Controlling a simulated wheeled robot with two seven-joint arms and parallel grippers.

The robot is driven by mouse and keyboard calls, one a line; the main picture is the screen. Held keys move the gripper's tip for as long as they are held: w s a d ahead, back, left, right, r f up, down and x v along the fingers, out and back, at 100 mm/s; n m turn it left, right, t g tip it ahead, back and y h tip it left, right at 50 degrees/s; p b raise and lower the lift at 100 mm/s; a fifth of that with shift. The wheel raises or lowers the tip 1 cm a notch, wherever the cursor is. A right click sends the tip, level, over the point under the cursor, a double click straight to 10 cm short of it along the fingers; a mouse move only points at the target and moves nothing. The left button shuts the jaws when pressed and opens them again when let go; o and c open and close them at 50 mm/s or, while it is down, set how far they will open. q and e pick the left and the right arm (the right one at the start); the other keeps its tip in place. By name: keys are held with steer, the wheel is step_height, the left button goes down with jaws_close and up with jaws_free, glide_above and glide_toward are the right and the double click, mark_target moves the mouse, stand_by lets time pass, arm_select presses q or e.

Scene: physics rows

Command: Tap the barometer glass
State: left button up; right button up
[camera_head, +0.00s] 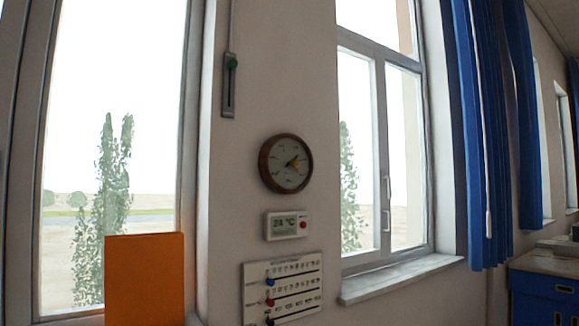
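The barometer (286,163) is a round dial with a dark reddish-brown rim, a pale face and dark and yellow hands. It hangs on the wall between two windows, near the middle of the head view. Its glass faces me and nothing covers it. Neither of my grippers shows in this view, and nothing is touching the barometer.
Below the barometer hang a thermostat (287,225) and a calendar panel (283,288) with sliders. A lever plate (229,86) is up left. An orange board (145,279) stands lower left. A window sill (400,278) juts out right, beside blue curtains (483,130).

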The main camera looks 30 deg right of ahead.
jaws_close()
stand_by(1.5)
